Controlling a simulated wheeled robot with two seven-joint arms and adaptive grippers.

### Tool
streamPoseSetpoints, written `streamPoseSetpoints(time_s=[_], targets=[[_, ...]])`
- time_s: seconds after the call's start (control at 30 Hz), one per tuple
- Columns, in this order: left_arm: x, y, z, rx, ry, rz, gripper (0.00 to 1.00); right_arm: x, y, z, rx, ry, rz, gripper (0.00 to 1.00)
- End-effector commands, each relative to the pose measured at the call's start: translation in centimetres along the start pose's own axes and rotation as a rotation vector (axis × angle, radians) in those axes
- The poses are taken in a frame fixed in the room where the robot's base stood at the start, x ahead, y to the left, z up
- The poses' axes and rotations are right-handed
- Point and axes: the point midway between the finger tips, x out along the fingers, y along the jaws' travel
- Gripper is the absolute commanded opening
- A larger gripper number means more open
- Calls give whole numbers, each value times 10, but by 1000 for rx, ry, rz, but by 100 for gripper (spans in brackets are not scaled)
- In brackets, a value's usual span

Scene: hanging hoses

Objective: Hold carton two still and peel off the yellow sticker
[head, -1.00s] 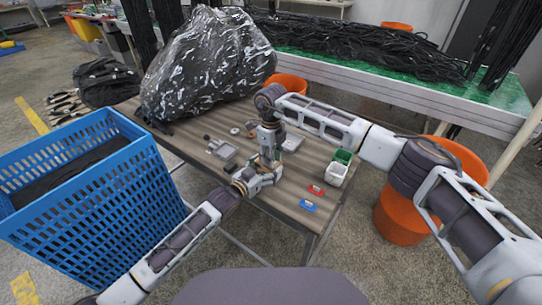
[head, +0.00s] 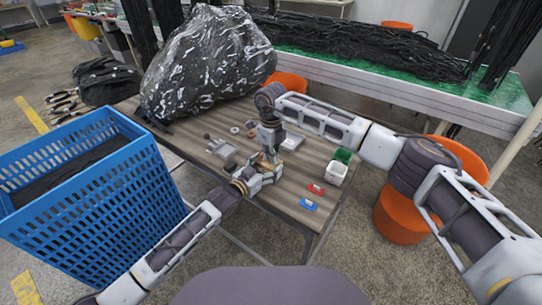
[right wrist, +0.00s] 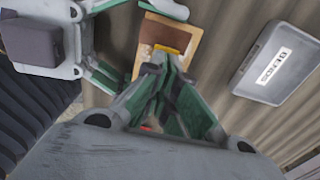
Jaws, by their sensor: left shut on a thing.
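The carton (right wrist: 165,38) is a small brown box in the right wrist view, with a yellow sticker (right wrist: 174,50) on its near edge. My left gripper (right wrist: 132,45) enters that view from the left, its green-padded fingers shut on the carton; it also shows in the head view (head: 272,174). My right gripper (right wrist: 168,64) comes in from below, its fingertips close together at the yellow sticker; it also shows in the head view (head: 271,155). Whether the sticker is pinched between the tips is unclear. The grippers largely hide the carton in the head view.
A grey labelled case (right wrist: 277,65) lies beside the carton. On the wooden table (head: 222,185) are a white bin (head: 336,174), a red tag (head: 316,188), a blue tag (head: 308,204) and a grey fixture (head: 223,149). A large black bag (head: 207,62) stands at the back.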

Motion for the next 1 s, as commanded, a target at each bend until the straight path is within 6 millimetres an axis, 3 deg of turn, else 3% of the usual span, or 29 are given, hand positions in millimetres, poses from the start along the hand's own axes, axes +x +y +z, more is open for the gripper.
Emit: streamPoseSetpoints(time_s=[1.0], targets=[[0,0,1,0,-2,0,57,-7,0,0,0,0,0,0]])
